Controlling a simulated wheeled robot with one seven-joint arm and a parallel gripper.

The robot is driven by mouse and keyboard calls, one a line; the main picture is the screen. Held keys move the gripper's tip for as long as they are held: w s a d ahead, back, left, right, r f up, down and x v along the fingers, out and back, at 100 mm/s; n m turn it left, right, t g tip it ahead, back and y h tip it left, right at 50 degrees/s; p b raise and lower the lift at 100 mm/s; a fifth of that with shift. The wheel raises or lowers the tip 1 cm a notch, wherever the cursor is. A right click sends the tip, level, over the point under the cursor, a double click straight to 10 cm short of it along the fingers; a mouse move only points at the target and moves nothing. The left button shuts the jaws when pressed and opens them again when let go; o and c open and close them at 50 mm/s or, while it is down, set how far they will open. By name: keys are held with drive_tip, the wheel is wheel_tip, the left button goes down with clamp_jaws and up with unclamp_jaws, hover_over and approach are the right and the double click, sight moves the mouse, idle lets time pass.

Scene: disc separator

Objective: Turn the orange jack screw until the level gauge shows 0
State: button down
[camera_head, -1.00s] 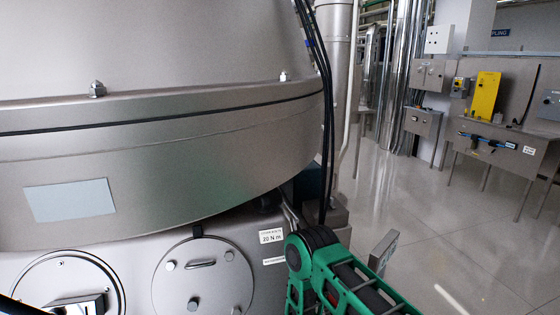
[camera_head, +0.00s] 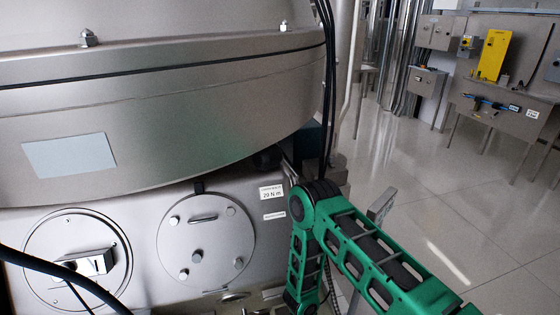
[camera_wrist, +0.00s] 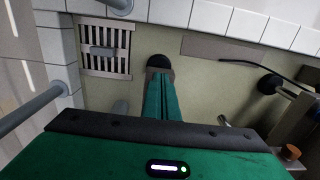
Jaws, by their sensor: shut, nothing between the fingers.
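A small orange piece (camera_wrist: 290,152), which may be the head of the jack screw, shows at the lower right edge of the wrist view on a dark block. My gripper (camera_wrist: 160,66) is in the wrist view, its green fingers together and empty, over the pale floor and apart from the orange piece. In the head view only green links of my arm show, and the gripper is out of sight. I cannot make out a level gauge in either view.
A large steel machine fills the left of the head view, with a round bolted cover (camera_head: 206,243) low on its base. A floor grate (camera_wrist: 105,48) and white-tiled kerbs show in the wrist view. Open floor (camera_head: 440,200) lies at the right.

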drive_tip(key=shift+r, duration=2.8)
